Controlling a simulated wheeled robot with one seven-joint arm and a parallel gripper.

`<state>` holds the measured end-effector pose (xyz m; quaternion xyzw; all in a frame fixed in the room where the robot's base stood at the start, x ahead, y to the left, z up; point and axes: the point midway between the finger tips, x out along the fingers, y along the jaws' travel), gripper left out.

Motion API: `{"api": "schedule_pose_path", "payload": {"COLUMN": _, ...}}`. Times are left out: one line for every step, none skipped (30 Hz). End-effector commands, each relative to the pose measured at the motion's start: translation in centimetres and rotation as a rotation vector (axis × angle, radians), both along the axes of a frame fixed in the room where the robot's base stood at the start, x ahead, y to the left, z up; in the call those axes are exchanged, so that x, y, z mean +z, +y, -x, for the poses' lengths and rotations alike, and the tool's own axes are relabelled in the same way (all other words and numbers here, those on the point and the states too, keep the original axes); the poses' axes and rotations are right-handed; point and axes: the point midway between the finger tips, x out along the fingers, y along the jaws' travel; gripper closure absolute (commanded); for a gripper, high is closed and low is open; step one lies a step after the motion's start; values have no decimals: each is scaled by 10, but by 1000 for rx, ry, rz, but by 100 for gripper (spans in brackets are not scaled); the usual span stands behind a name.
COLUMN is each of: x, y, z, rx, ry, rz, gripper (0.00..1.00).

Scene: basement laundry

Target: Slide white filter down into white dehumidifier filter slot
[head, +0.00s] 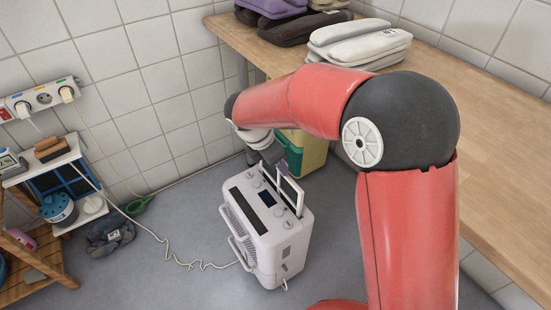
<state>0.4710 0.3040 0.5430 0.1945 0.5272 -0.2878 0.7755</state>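The white dehumidifier (265,240) stands on the grey floor below the middle of the head view, with a dark grille and a small dark display on its top. The white filter (301,204), a thin white frame with a dark panel, stands up at the right side of the top, over the filter slot. Its lower end meets the slot area; how deep it sits is hard to tell. My gripper (281,166) is at the filter's upper end and appears shut on it. The fingertips are small and partly hidden by the filter and my arm.
A wooden counter (480,150) with folded cloths (358,42) runs along the right. A green and yellow container (312,153) stands behind the dehumidifier. A white cord (190,262) lies on the floor at left, near a shelf (75,190) and a dark cloth (110,235).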

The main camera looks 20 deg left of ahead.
Motion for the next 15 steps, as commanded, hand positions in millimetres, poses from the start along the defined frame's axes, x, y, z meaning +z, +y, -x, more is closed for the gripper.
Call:
{"api": "schedule_pose_path", "payload": {"x": -2, "y": 0, "z": 0, "rx": 0, "ry": 0, "rz": 0, "gripper": 81}}
{"api": "schedule_pose_path", "payload": {"x": -3, "y": 0, "z": 0, "rx": 0, "ry": 0, "rz": 0, "gripper": 81}}
{"api": "schedule_pose_path", "payload": {"x": -4, "y": 0, "z": 0, "rx": 0, "ry": 0, "rz": 0, "gripper": 81}}
{"api": "schedule_pose_path", "payload": {"x": -5, "y": 0, "z": 0, "rx": 0, "ry": 0, "rz": 0, "gripper": 81}}
{"api": "schedule_pose_path", "payload": {"x": -5, "y": 0, "z": 0, "rx": 0, "ry": 0, "rz": 0, "gripper": 81}}
{"api": "schedule_pose_path", "payload": {"x": -6, "y": 0, "z": 0, "rx": 1, "ry": 0, "rz": 0, "gripper": 81}}
{"api": "schedule_pose_path", "payload": {"x": -7, "y": 0, "z": 0, "rx": 1, "ry": 0, "rz": 0, "gripper": 81}}
{"api": "schedule_pose_path", "payload": {"x": -8, "y": 0, "z": 0, "rx": 1, "ry": 0, "rz": 0, "gripper": 81}}
{"api": "schedule_pose_path", "payload": {"x": -9, "y": 0, "z": 0, "rx": 1, "ry": 0, "rz": 0, "gripper": 81}}
{"api": "schedule_pose_path", "payload": {"x": -10, "y": 0, "z": 0, "rx": 1, "ry": 0, "rz": 0, "gripper": 81}}
{"api": "schedule_pose_path", "payload": {"x": -10, "y": 0, "z": 0, "rx": 1, "ry": 0, "rz": 0, "gripper": 81}}
{"api": "schedule_pose_path", "payload": {"x": -11, "y": 0, "z": 0, "rx": 1, "ry": 0, "rz": 0, "gripper": 81}}
{"api": "schedule_pose_path", "payload": {"x": -12, "y": 0, "z": 0, "rx": 1, "ry": 0, "rz": 0, "gripper": 81}}
{"api": "schedule_pose_path", "payload": {"x": -13, "y": 0, "z": 0, "rx": 1, "ry": 0, "rz": 0, "gripper": 81}}
{"api": "schedule_pose_path", "payload": {"x": -14, "y": 0, "z": 0, "rx": 1, "ry": 0, "rz": 0, "gripper": 81}}
